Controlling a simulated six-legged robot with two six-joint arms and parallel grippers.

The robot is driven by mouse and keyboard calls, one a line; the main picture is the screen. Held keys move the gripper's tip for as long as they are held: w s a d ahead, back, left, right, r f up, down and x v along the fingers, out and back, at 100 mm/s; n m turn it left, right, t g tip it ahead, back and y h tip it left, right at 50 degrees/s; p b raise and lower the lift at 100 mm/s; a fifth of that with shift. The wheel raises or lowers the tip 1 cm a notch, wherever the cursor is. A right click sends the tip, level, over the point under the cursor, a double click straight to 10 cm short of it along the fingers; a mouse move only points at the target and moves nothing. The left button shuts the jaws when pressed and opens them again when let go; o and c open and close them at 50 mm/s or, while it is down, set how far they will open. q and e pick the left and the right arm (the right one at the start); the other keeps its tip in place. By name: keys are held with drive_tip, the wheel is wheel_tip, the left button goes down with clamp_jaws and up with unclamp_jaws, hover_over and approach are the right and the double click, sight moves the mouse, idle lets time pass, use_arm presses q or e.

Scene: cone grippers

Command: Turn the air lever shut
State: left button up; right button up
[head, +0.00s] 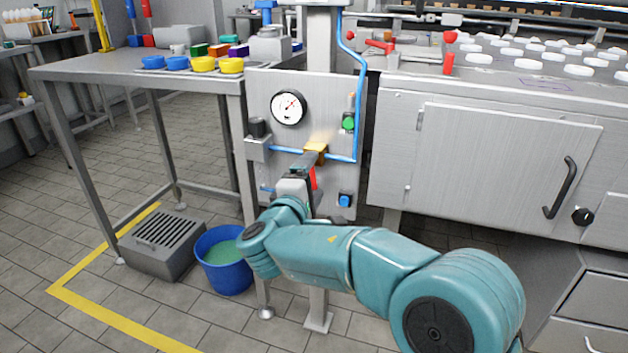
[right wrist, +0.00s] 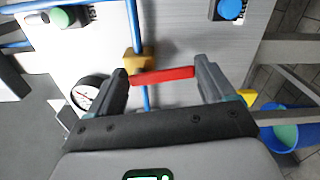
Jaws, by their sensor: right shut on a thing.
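The air lever (head: 313,179) is a red bar on a brass valve (head: 316,148) set in a blue air line on a grey steel panel. In the head view it hangs down from the valve, crosswise to the blue line. My right gripper (head: 303,166) is at the lever and partly covers it. In the right wrist view the red lever (right wrist: 163,75) spans between my two fingers, with the brass valve (right wrist: 138,60) at its left end. The right gripper is shut on the lever. My left gripper is not in view.
A pressure gauge (head: 288,107), a green button (head: 348,122) and a blue button (head: 344,200) are on the panel near the valve. A blue bucket (head: 224,278) and a grated box (head: 160,244) stand on the floor. A steel cabinet (head: 490,165) is at right.

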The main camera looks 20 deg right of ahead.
drive_tip(key=shift+a+m, duration=0.15)
drive_tip(key=shift+m, duration=0.55)
